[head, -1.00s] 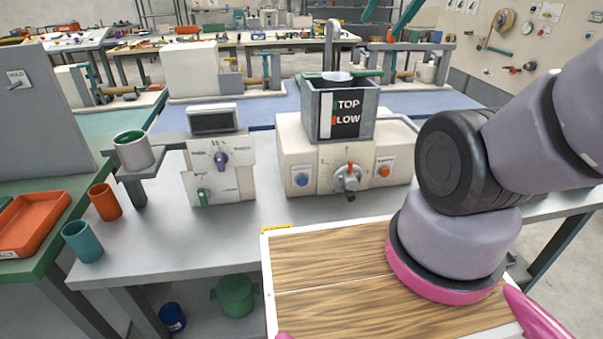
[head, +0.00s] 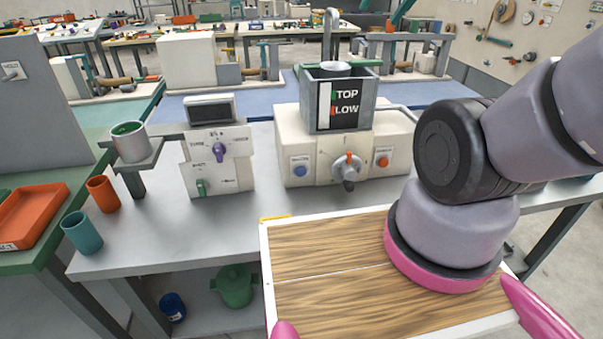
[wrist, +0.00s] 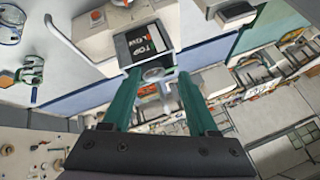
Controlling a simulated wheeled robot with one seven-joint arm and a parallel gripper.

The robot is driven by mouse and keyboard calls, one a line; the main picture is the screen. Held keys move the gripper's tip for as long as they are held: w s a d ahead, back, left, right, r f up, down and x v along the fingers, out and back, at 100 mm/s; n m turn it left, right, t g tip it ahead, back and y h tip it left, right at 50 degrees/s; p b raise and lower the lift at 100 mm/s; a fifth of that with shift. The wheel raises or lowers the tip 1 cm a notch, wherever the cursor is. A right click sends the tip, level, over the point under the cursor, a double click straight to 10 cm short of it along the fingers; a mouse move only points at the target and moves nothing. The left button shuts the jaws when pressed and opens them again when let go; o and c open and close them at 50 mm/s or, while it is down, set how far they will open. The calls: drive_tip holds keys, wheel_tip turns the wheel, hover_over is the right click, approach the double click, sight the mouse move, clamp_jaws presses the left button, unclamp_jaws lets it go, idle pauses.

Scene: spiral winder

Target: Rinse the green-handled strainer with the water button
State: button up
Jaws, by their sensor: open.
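A pale round piece (head: 336,68) with green bars to either side (head: 372,63) sits at the top of the grey box marked TOP and LOW (head: 367,101). It looks like the green-handled strainer, but its mesh is too small to tell. The machine under the box has a blue button (head: 300,169) and an orange button (head: 381,160); I cannot read which is for water. In the wrist view my gripper (wrist: 152,76) has its two teal fingers apart, pointing toward the box (wrist: 142,42), with nothing visibly held. The head view hides it behind my arm.
A control unit with a purple knob (head: 219,150) stands left of the machine. A metal cup (head: 130,145) is on a stand, with orange (head: 102,194) and teal (head: 82,233) cups nearby. A wood-topped board (head: 330,290) lies in front. Grey bench between is clear.

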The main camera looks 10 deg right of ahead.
clamp_jaws()
idle(1.6)
